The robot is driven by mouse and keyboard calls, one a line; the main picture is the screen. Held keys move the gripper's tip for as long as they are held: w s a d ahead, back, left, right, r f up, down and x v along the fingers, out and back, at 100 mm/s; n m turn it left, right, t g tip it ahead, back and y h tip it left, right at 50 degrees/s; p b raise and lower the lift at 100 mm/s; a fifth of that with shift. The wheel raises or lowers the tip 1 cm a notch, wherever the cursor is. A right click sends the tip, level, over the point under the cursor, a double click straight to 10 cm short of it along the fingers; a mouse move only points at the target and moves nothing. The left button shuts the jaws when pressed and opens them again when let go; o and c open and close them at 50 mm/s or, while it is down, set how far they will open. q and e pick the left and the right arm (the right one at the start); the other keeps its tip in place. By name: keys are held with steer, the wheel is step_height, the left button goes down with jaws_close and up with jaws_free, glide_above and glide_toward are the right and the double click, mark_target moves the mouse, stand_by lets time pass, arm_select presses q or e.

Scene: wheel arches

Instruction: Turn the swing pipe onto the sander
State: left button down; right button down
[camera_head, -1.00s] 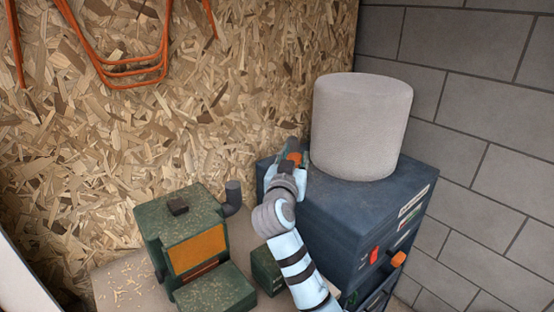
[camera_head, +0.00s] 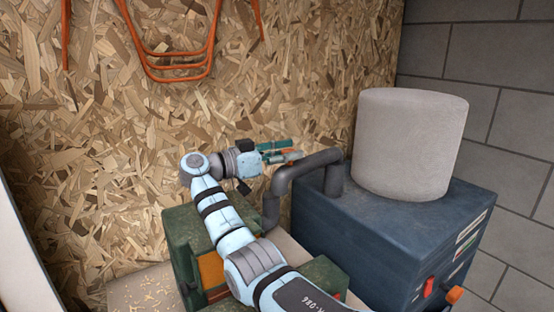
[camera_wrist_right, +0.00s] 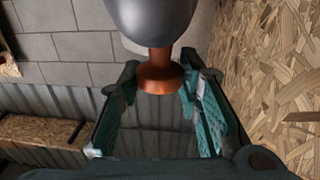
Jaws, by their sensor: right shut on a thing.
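The swing pipe (camera_head: 303,170) is a thick grey tube. It rises from the blue-grey cabinet, runs left and bends down by the outlet of the green sander (camera_head: 183,233). Whether the pipe's end meets that outlet I cannot tell, as the two greys merge. My right gripper (camera_head: 285,152) is at the pipe's left bend, just behind it. In the right wrist view its green fingers (camera_wrist_right: 160,95) are shut on the pipe's copper-coloured handle (camera_wrist_right: 160,70), below the rounded grey pipe (camera_wrist_right: 152,18). My right arm hides much of the sander. My left gripper is not in view.
The blue-grey cabinet (camera_head: 395,235) carries a large pale cylinder (camera_head: 410,140) and an orange knob (camera_head: 455,294). A chipboard wall (camera_head: 310,60) stands close behind my gripper. Orange tubing (camera_head: 180,70) hangs on it. A grey block wall is at the right.

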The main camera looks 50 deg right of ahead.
steer(key=shift+w+g, duration=0.25)
steer(key=shift+g, duration=0.05)
steer(key=c, duration=1.5)
jaws_free()
steer(key=o, duration=0.3)
steer(key=shift+w+d+f, duration=0.1)
steer(key=shift+w+d, duration=0.05)
steer(key=shift+d, duration=0.05)
steer(key=shift+o, duration=0.2)
steer(key=v, duration=0.7)
steer(key=shift+a, duration=0.25)
